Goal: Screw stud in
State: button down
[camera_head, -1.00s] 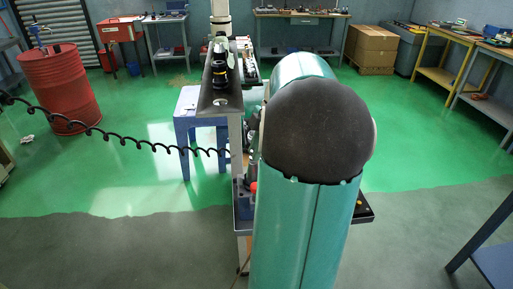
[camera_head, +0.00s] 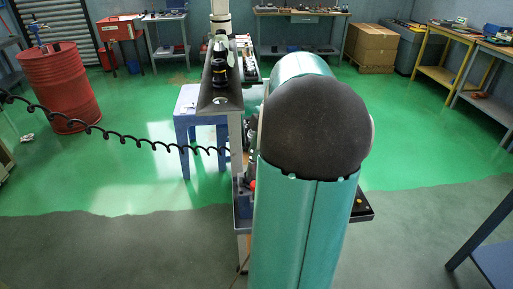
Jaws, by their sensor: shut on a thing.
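A black tool holder (camera_head: 220,74) with a pale ring stands upright on the narrow dark top of the tooling cart (camera_head: 221,101). A white and grey upright piece comes down from the top edge of the view and ends right over the holder; I take it for my gripper (camera_head: 220,39). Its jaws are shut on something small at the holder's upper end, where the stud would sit. The stud itself is too small to make out, and I cannot tell how deep it sits. My teal arm with its black cap hides the cart's right part.
Small parts lie in a rack (camera_head: 245,66) right of the holder. A coiled black hose (camera_head: 108,134) runs to the cart from the left. A blue stool (camera_head: 186,125) stands left of it, and a red drum (camera_head: 60,88) farther left. Green floor is open around.

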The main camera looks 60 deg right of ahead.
jog(key=shift+f, duration=0.1)
jog(key=m+h, duration=0.1)
jog(key=m, duration=0.2)
jog(key=shift+s+a+t, duration=0.1)
jog(key=shift+a+t, duration=0.1)
jog(key=shift+t, duration=0.2)
jog(key=m, duration=0.3)
jog(key=shift+s+t+h, duration=0.1)
jog(key=shift+t+h, duration=0.3)
jog(key=shift+m, duration=0.4)
jog(key=m, duration=0.1)
jog(key=m+h, duration=0.1)
jog(key=shift+a+m, duration=0.25)
jog(key=shift+m, duration=0.05)
jog(key=m+h, duration=0.1)
jog(key=m, duration=0.1)
jog(key=shift+m, duration=0.3)
